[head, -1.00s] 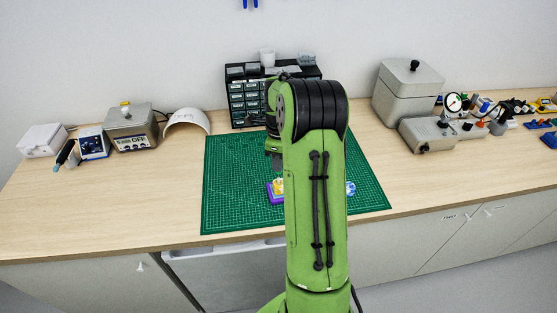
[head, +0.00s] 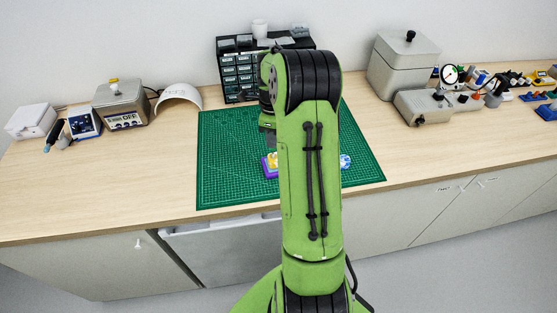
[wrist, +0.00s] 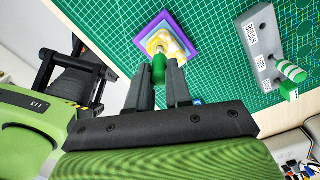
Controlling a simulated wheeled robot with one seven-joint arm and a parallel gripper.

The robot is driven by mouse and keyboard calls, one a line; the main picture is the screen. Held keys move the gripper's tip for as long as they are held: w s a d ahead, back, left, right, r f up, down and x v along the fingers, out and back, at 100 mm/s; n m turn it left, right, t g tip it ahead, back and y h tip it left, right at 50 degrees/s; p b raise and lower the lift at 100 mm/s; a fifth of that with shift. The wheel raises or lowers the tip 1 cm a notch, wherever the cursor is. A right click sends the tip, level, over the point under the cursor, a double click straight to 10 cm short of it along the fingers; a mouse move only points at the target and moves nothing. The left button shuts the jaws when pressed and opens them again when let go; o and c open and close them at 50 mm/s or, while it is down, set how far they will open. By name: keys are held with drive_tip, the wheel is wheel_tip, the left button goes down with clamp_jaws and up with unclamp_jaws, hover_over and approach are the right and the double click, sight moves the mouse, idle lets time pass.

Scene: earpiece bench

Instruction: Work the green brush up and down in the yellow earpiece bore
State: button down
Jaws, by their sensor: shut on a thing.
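My gripper (wrist: 165,83) is shut on the green brush (wrist: 159,68) in the wrist view. The brush shows between the two dark fingers, with its far end at the yellow earpiece (wrist: 166,42). The earpiece sits on a purple base (wrist: 143,38) on the green mat. I cannot tell how deep the brush reaches in the bore, as the gripper and brush handle hide it. In the head view a little of the yellow earpiece (head: 272,159) and the purple base (head: 267,169) shows beside my arm, which hides the brush and the fingertips.
A grey holder (wrist: 263,45) with labels, one reading BRUSH, stands on the mat to the right in the wrist view, with a green-and-white striped item (wrist: 291,70) beside it. A dark drawer cabinet (head: 238,75) stands behind the mat. The mat's left part (head: 225,160) is clear.

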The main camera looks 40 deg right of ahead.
drive_tip(key=shift+f+b, duration=0.4)
drive_tip(key=shift+f, duration=0.25)
idle(0.3)
drive_tip(key=shift+r+p, duration=0.35)
drive_tip(key=shift+r, duration=0.15)
drive_tip(key=shift+f, duration=0.1)
drive_tip(key=shift+f+b, duration=0.5)
drive_tip(key=shift+f, duration=0.05)
drive_tip(key=shift+r, duration=0.1)
drive_tip(key=shift+r+p, duration=0.55)
drive_tip(key=shift+r, duration=0.05)
drive_tip(key=shift+f, duration=0.2)
drive_tip(key=shift+f+b, duration=0.55)
drive_tip(key=shift+b, duration=0.05)
drive_tip(key=shift+r, duration=0.1)
